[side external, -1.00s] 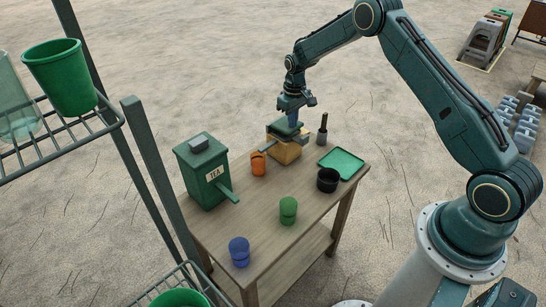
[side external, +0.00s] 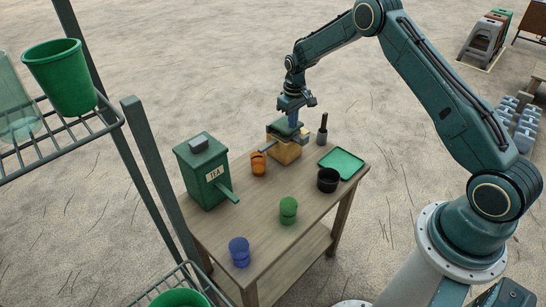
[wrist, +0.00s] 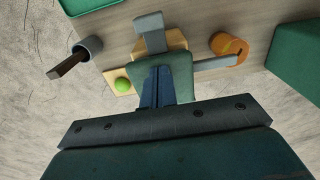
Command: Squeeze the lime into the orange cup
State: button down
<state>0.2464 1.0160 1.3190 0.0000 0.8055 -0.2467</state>
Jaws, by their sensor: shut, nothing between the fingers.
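The orange cup (side external: 258,163) stands on the wooden table, left of the squeezer in the side view; it also shows at the upper right of the wrist view (wrist: 229,48). The squeezer (side external: 287,143) has a wooden base, a green top plate and a grey spout reaching toward the cup. A green lime (wrist: 122,85) lies on the wooden part beside the green plate in the wrist view. My gripper (side external: 293,122) is shut with empty fingers, pointing down at the green plate. In the wrist view its fingers (wrist: 157,90) overlap the plate; contact is unclear.
Bare tabletop lies between the cups.

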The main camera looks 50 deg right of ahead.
jog(key=shift+f, duration=0.1)
notch_tip(320, 180, up, 8)
dwell(1.3)
jog(key=shift+r, duration=0.2)
jog(key=s+a+r+t, duration=0.1)
jog(key=s+a+r, duration=0.4)
jog(key=s+r, duration=0.45)
jog(key=s+a+r+t, duration=0.2)
jog(key=s+a+r, duration=0.3)
jog(key=r, duration=0.8)
jog(key=s+a+t, duration=0.1)
jog(key=s+a, duration=0.1)
jog(key=s, duration=0.9)
jog(key=s+a+t, duration=0.1)
jog(key=s+a, duration=0.1)
jog(key=s, duration=1)
jog(key=shift+s+r+t, duration=0.15)
jog(key=shift+r+t, duration=0.1)
jog(key=shift+t, duration=0.05)
